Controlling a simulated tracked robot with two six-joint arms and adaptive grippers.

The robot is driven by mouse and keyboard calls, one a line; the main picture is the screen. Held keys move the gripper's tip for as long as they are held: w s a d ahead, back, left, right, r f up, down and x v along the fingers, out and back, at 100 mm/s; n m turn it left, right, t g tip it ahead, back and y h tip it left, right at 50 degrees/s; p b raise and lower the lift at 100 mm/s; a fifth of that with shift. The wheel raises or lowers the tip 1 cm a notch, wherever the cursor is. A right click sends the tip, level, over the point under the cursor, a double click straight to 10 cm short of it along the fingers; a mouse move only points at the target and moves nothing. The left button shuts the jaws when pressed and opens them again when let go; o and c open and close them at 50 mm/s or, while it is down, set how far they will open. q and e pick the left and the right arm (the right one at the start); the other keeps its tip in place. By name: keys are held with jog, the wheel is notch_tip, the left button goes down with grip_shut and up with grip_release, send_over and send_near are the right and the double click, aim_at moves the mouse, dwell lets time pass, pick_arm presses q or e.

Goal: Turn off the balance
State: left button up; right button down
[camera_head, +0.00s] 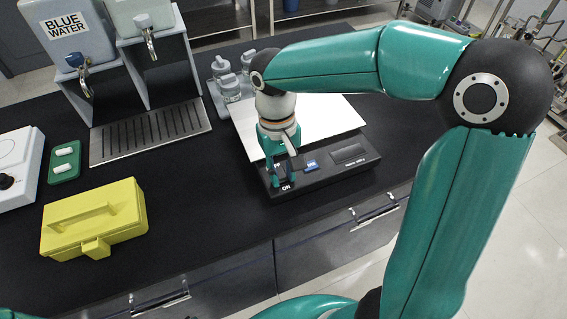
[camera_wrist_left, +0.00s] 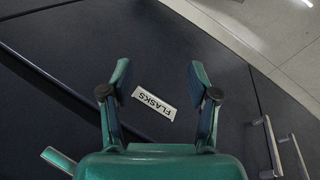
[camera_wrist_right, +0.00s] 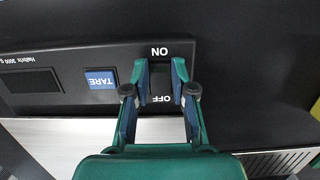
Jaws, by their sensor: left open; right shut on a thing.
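The balance (camera_head: 345,166) stands on the black counter, with a pale square pan (camera_head: 330,118) and a dark front panel. The panel also shows in the right wrist view (camera_wrist_right: 72,62), with a blue TARE button (camera_wrist_right: 100,79) and ON and OFF labels. My right gripper (camera_wrist_right: 161,76) is shut on the dark power switch (camera_wrist_right: 161,85) between those labels, one finger on each side. The switch's exact position is hard to tell. In the head view my right gripper (camera_head: 284,178) reaches down to the panel's left end. My left gripper (camera_wrist_left: 158,80) is open and empty near a dark drawer front.
A FLASKS label (camera_wrist_left: 154,101) is on the drawer front. A yellow box (camera_head: 95,220), a green tray (camera_head: 65,162), a drip grate (camera_head: 150,132) and water dispensers (camera_head: 70,40) stand left of the balance. Glass bottles (camera_head: 230,85) stand behind it.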

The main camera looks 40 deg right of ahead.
jog(key=shift+w+r+g+p, duration=0.2)
jog(key=shift+g+p, duration=0.2)
jog(key=shift+p, duration=0.15)
jog(key=shift+f, duration=0.1)
jog(key=c, duration=1)
grip_release()
jog(key=shift+o, duration=0.2)
jog(key=v, duration=1.2)
jog(key=shift+d, duration=0.2)
jog(key=shift+f, duration=0.1)
